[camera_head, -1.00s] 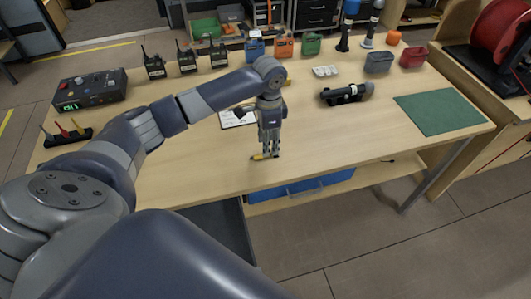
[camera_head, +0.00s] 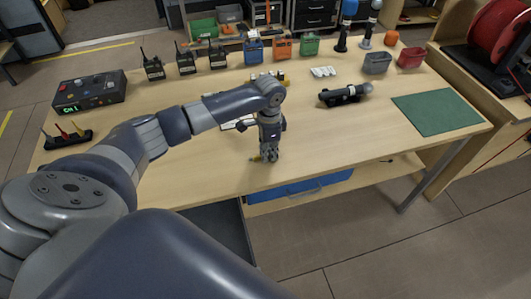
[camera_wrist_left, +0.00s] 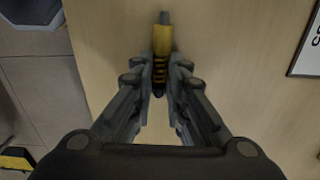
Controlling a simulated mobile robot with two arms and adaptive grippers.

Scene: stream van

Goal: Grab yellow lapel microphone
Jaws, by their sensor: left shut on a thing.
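The yellow lapel microphone (camera_wrist_left: 162,42) is in the left wrist view, a small yellow body with a grey tip and a dark ribbed lower part between the fingers. In the head view only a bit of its yellow (camera_head: 255,158) shows at the fingertips. My left gripper (camera_head: 267,157) points down at the front part of the wooden table (camera_head: 330,140). In the left wrist view its fingertips (camera_wrist_left: 160,80) are closed on the microphone's ribbed part. I cannot tell whether the microphone still touches the table. My right gripper is not in view.
A black box with a green display (camera_head: 90,92) and a small rack (camera_head: 68,137) stand at the left. Several radios line the back. A dark handheld device (camera_head: 345,95) and a green mat (camera_head: 437,111) lie right. The table's front right is clear.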

